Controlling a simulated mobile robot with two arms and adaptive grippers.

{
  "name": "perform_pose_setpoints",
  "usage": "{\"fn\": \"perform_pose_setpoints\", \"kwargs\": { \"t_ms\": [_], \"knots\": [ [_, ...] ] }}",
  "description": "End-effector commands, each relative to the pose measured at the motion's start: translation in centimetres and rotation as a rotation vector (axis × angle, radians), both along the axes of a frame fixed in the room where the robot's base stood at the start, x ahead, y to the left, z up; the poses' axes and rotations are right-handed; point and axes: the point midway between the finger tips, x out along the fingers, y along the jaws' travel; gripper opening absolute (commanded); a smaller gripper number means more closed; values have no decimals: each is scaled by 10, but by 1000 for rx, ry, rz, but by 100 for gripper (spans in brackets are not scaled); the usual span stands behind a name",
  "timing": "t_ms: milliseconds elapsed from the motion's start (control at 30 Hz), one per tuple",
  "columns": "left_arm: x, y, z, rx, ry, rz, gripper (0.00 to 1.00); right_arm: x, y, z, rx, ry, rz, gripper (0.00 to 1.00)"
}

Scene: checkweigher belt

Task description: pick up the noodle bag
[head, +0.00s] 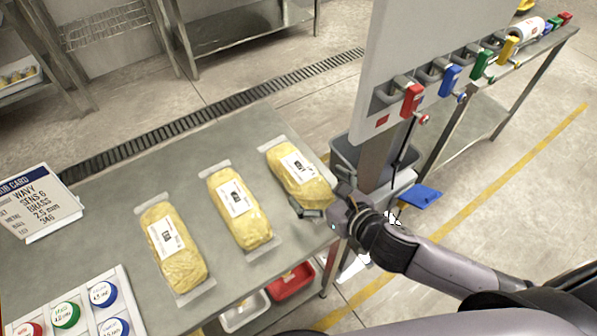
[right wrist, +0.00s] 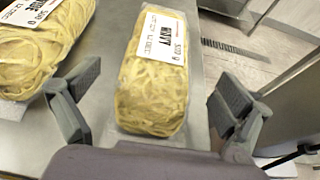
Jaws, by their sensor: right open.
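Three yellow noodle bags with white labels lie in a row on the grey table: a left one (head: 173,248), a middle one (head: 239,208) and a right one (head: 298,178). My right gripper (head: 325,207) is at the near end of the right bag. In the right wrist view the right bag (right wrist: 152,100) lies between the open fingers of my gripper (right wrist: 158,105), with a gap on either side. Its label there shows the word WAVY. The middle bag (right wrist: 35,50) lies beyond the left finger. My left gripper is not in view.
A job card (head: 38,203) stands at the table's left. A tray of coloured round caps (head: 75,310) lies at the front left. A grey post and panel (head: 430,45) rise just right of the table. Red (head: 290,283) and white bins sit below the table.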

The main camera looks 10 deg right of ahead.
Motion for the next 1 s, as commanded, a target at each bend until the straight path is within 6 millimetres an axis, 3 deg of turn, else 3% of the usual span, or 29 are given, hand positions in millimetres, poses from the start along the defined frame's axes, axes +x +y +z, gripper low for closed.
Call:
{"fn": "perform_pose_setpoints", "kwargs": {
  "t_ms": [200, 500, 800, 1000],
  "knots": [
    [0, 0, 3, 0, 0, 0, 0, 14, 6, -4, 2, 0, -2, 96],
    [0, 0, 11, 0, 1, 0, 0, 50, 21, -16, 2, 1, -2, 96],
    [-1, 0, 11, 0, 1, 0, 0, 54, 23, -19, 1, 1, 0, 96],
    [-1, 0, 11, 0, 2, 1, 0, 54, 23, -19, 1, 1, 0, 84]
  ]
}}
